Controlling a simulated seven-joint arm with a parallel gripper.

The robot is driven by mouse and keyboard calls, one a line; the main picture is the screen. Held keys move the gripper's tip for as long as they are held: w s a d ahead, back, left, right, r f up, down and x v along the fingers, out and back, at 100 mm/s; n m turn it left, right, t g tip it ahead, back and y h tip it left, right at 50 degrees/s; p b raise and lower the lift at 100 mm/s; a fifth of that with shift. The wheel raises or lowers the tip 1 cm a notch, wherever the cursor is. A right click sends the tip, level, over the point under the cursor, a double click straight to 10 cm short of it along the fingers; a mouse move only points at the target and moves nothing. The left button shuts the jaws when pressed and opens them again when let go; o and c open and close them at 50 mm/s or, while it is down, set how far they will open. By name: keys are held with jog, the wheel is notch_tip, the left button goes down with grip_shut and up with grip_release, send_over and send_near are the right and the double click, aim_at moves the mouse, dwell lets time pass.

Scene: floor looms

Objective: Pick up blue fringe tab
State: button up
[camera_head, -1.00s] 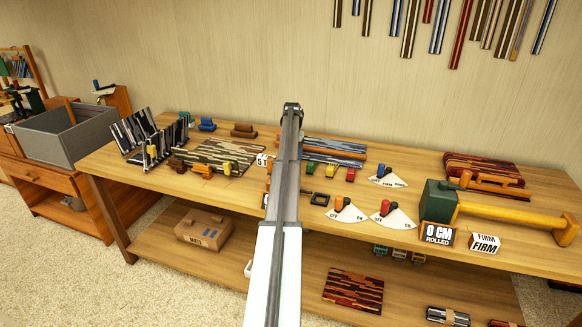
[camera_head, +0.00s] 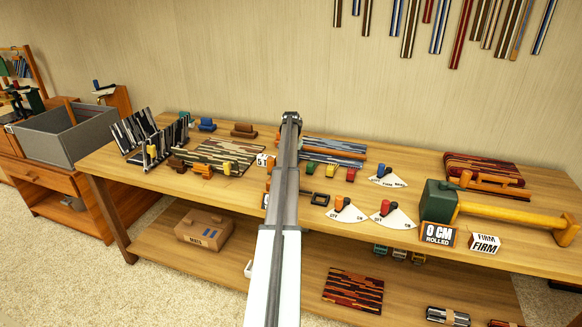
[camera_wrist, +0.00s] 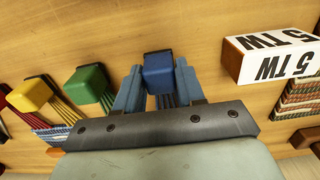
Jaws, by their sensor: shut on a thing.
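The blue fringe tab (camera_wrist: 158,72) is a small blue block with dark-blue strands behind it, seen in the wrist view. My gripper (camera_wrist: 157,85) has its two blue-grey fingers on either side of the tab and is shut on it. In the head view my arm (camera_head: 287,170) reaches over the table and hides the tab and the gripper's fingertips. A green tab (camera_wrist: 92,82) and a yellow tab (camera_wrist: 30,93) with similar strands sit to the left in the wrist view.
A white block marked "5 TW" (camera_wrist: 272,55) stands close right of my gripper. On the wooden table (camera_head: 250,195) lie a blue woven mat (camera_head: 335,150), a green-brown mat (camera_head: 222,153) and dial cards (camera_head: 345,211). A large mallet (camera_head: 500,210) lies at the right.

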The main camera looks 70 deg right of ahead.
jog(key=shift+c, duration=1.1)
